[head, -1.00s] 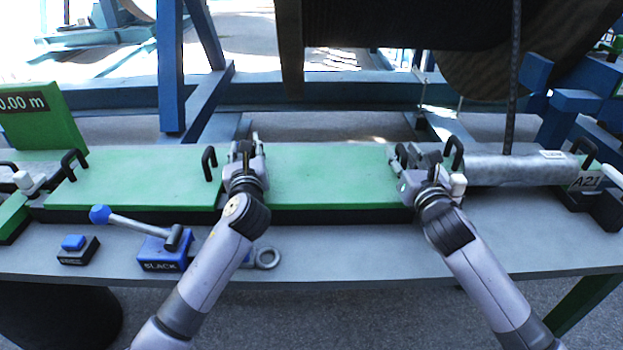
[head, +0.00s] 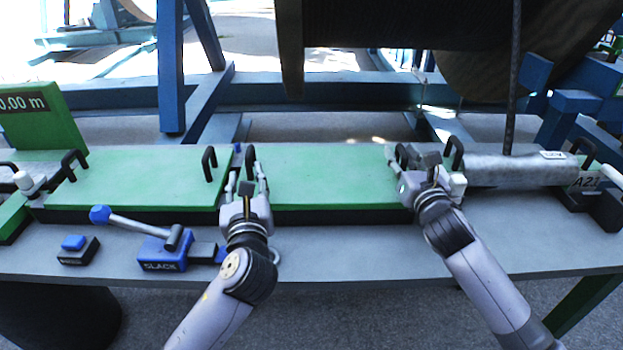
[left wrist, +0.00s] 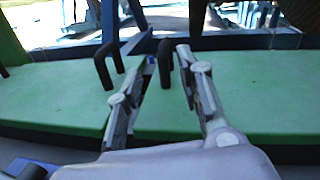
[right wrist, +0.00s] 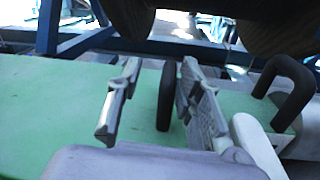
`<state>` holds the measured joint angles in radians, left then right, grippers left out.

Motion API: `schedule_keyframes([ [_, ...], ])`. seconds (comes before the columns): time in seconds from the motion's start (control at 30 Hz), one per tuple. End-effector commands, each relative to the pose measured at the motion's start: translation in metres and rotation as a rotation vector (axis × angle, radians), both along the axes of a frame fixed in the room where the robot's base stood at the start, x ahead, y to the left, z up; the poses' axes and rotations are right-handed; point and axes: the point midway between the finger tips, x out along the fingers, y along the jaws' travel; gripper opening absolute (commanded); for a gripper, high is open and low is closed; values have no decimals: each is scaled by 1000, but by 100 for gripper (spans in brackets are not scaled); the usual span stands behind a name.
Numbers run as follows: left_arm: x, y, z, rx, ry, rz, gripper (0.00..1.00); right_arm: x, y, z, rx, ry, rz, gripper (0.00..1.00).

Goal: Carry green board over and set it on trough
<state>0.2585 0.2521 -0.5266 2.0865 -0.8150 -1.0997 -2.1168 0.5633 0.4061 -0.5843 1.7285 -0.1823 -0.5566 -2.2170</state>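The green board (head: 325,175) lies flat along the table, over a dark strip (head: 330,217) that could be the trough; most of what is beneath is hidden. It has a black handle (head: 250,158) at its left end and another (right wrist: 166,95) at its right end. My left gripper (head: 246,178) is open at the left handle, which stands between its spread fingers in the left wrist view. My right gripper (head: 414,162) is open around the right handle, with a gap to the left finger in the right wrist view. Neither visibly clamps its handle.
A second green board (head: 135,180) with two black handles adjoins on the left. A grey pipe (head: 510,170) lies to the right, with a dark cable (head: 511,80) above. A blue lever box (head: 162,252) and a small button box (head: 77,251) stand on the front ledge.

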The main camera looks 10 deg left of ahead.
Motion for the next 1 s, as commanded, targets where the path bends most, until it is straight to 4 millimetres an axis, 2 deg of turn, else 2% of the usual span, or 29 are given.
schedule_keyframes([
  [0.17,-2,0,0,0,0,0,34,-19,-5,-1,-2,0,0,34],
  [0.4,-1,0,0,0,0,0,34,-69,-18,-2,-4,2,1,34],
  [0.6,-1,0,0,0,0,0,34,-102,-26,-1,-1,1,0,34],
  [0.8,-1,0,0,0,0,-1,34,-115,-29,0,-1,0,0,34],
  [1.0,-1,0,0,0,0,0,34,-115,-29,0,0,0,0,34],
])
